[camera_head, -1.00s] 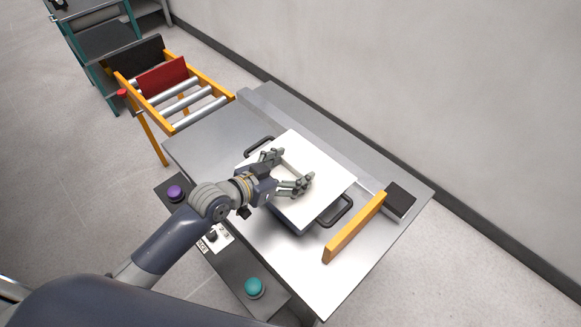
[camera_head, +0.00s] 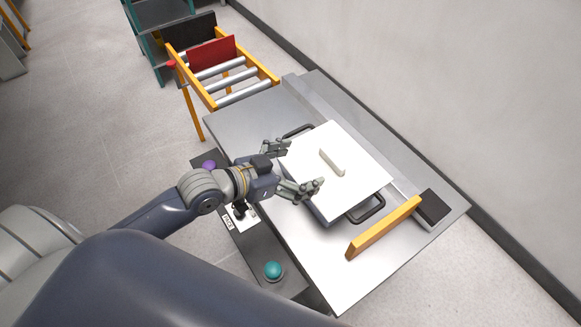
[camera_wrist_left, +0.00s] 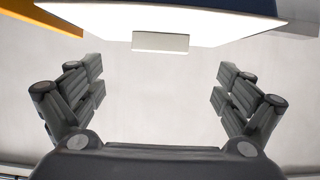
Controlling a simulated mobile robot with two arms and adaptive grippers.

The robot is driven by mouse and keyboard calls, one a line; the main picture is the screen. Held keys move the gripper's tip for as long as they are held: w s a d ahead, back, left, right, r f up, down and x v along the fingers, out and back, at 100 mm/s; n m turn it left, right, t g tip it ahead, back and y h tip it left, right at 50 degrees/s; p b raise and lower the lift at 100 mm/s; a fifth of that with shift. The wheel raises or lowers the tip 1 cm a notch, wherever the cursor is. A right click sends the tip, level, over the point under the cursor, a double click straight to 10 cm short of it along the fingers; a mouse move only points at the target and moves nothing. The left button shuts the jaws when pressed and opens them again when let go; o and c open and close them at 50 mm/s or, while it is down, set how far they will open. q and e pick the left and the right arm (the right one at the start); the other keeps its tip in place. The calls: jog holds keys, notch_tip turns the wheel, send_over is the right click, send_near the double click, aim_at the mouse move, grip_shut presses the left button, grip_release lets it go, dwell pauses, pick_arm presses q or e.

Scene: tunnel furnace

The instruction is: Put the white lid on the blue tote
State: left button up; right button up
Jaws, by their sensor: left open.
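The white lid (camera_head: 355,155) lies flat over the blue tote (camera_head: 327,212) on the metal table, with its raised white handle (camera_head: 331,163) facing up. Only a dark blue strip of the tote's side shows under the lid's near edge, and black handles (camera_head: 366,209) stick out at its ends. I cannot tell whether the lid's rim is fully seated. My left gripper (camera_head: 302,166) is open and empty, its fingers spread at the lid's left edge, apart from the handle. The wrist view shows the lid handle (camera_wrist_left: 160,42) ahead, beyond the open fingers. My right gripper is not in view.
A yellow-orange bar (camera_head: 384,227) and a black block (camera_head: 432,207) stand at the table's right end. A roller conveyor (camera_head: 225,75) with a red plate lies at the far left end. A teal button (camera_head: 273,270) and a purple button (camera_head: 208,165) sit along the front panel.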

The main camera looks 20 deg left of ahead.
pick_arm(q)
jog(key=v, duration=0.3)
jog(key=shift+d, duration=0.1)
dwell(0.6)
